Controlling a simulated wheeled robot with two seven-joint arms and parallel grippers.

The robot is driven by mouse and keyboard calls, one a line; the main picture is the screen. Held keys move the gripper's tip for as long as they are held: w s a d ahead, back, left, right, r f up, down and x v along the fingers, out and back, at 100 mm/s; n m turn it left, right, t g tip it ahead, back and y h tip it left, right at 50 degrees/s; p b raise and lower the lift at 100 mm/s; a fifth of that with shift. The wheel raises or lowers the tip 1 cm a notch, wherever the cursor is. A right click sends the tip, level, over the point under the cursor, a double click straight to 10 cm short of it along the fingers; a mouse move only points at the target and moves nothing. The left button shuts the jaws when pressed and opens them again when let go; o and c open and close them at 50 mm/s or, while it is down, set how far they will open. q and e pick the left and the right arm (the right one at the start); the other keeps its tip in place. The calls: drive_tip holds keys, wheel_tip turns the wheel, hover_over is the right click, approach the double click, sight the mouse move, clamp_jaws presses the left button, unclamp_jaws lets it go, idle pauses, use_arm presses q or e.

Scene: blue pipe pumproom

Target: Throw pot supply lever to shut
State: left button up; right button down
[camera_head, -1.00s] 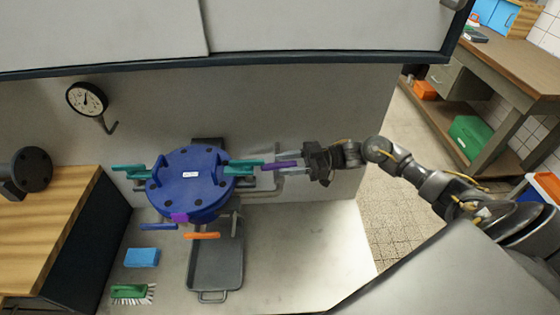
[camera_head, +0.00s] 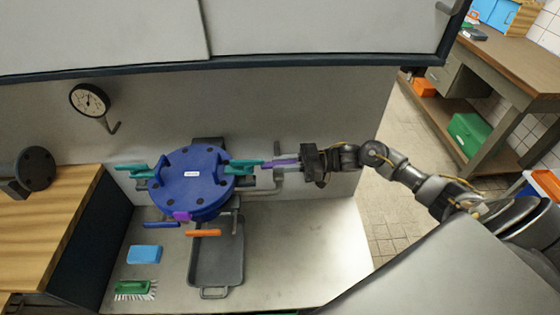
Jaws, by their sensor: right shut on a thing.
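A round dark blue pot lid or flange (camera_head: 190,180) with bolts and a small white label sits in the middle. Teal levers stick out at its left (camera_head: 133,171) and right (camera_head: 245,167). A purple lever handle (camera_head: 280,162) lies just right of the right teal one. My right gripper (camera_head: 286,164) reaches in from the right and is shut on the purple handle; the fingers partly hide it. I cannot read the label or tell which lever it names. My left gripper is not in view.
Blue (camera_head: 161,225) and orange (camera_head: 203,233) handles stick out below the blue body. A grey tray (camera_head: 216,262), a blue sponge (camera_head: 144,254) and a green brush (camera_head: 136,288) lie on the counter. A gauge (camera_head: 90,100) is on the back wall. The counter's right part is clear.

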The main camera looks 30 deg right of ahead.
drive_tip(key=shift+r+m+t+p, duration=0.3)
drive_tip(key=shift+r+t+p, duration=0.05)
drive_tip(key=shift+t, duration=0.05)
drive_tip(key=shift+w+d+f+t+h, duration=0.1)
drive_tip(key=shift+w+f+t+h, duration=0.1)
drive_tip(key=shift+t+h, duration=0.15)
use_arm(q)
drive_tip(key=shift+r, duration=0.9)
use_arm(e)
drive_tip(key=c, duration=1.3)
unclamp_jaws()
drive_tip(key=shift+f, duration=0.1)
drive_tip(key=shift+s, duration=0.1)
